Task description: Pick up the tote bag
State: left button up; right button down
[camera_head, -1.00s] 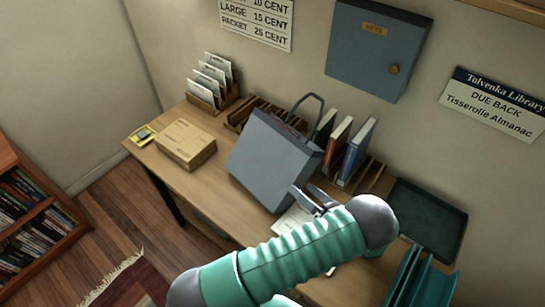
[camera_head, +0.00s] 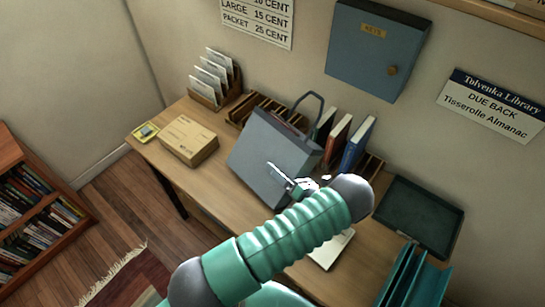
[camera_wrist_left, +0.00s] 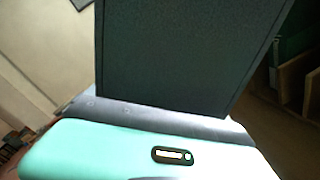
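The grey tote bag (camera_head: 268,150) stands on the wooden desk with its dark handle loop (camera_head: 308,107) sticking up. In the left wrist view a dark flat panel, likely the bag's side (camera_wrist_left: 180,55), fills the middle close to the camera. My left gripper (camera_head: 290,181) is in front of the bag's lower right part, well below the handle. Whether it touches the bag is unclear. Its fingers overlap in the head view and are hidden in the wrist view, so their opening cannot be made out. My right gripper is not in view.
The desk holds a cardboard box (camera_head: 189,141), a letter rack (camera_head: 214,82), upright books (camera_head: 354,147), a dark tray (camera_head: 420,214) and teal folders (camera_head: 412,279). A white paper (camera_head: 331,250) lies beyond my arm. A blue key cabinet (camera_head: 377,50) hangs above.

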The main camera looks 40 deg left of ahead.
pick_arm(q)
jog(key=c, duration=0.9)
jog(key=shift+r, duration=0.1)
jog(key=shift+c, duration=0.2)
jog(key=shift+r, duration=0.1)
